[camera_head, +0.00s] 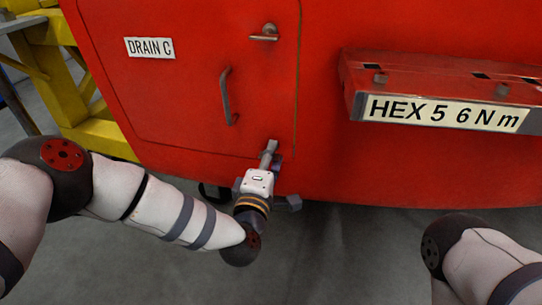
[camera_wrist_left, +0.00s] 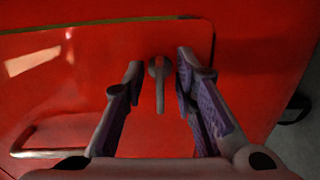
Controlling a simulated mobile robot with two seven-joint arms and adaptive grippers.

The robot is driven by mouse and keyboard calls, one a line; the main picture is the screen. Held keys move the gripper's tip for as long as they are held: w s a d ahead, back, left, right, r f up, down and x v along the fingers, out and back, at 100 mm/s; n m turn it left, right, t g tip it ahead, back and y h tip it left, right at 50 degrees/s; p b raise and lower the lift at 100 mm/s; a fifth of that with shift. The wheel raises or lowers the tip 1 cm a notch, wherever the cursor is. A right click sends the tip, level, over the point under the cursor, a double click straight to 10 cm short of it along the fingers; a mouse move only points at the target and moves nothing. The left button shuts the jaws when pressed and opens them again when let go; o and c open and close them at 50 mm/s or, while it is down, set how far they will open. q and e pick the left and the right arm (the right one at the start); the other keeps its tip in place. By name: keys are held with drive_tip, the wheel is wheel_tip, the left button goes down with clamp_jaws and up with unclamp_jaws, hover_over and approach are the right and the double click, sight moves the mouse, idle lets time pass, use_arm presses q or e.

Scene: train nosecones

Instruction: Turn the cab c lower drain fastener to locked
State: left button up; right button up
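The lower drain fastener (camera_wrist_left: 160,82) shows in the left wrist view as a small grey lever on the red panel, near a corner of the door. Its lever points down in that picture. My left gripper (camera_wrist_left: 160,72) is open, with one finger on each side of the fastener and a gap on both sides. In the head view my left gripper (camera_head: 270,156) is at the lower right corner of the DRAIN C door (camera_head: 185,95), and it hides most of the lower fastener. My right gripper is out of view.
An upper fastener (camera_head: 264,33) sits near the door's right edge, its lever roughly level. A grey door handle (camera_head: 229,97) stands to the left of my gripper's line. A red tray labelled HEX 5 6 Nm (camera_head: 443,113) juts out at the right. A yellow frame (camera_head: 70,90) is at the left.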

use_arm(q)
drive_tip(key=shift+s, duration=0.1)
drive_tip(key=v, duration=1.2)
